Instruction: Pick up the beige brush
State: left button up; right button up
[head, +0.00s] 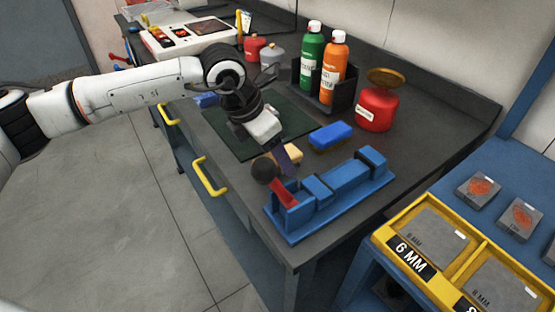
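A small beige block, which looks like the beige brush (293,153), lies on the dark workbench by the front edge of the green mat. My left gripper (284,161) reaches down over it from the left, and its dark fingers hide part of it. I cannot tell whether the fingers touch the brush or are open or shut. My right gripper is not in view.
A blue vise (330,195) with a red handle and dark ball stands just in front. A blue brush (330,136) lies to the right. Green (311,58) and orange (333,70) bottles and a red can (377,108) stand behind. The green mat (222,130) has free room.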

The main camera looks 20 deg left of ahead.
pick_arm(q)
jog(key=shift+f+b, duration=0.25)
jog(key=shift+b, duration=0.25)
dwell(0.5)
jog(key=c, duration=1.2)
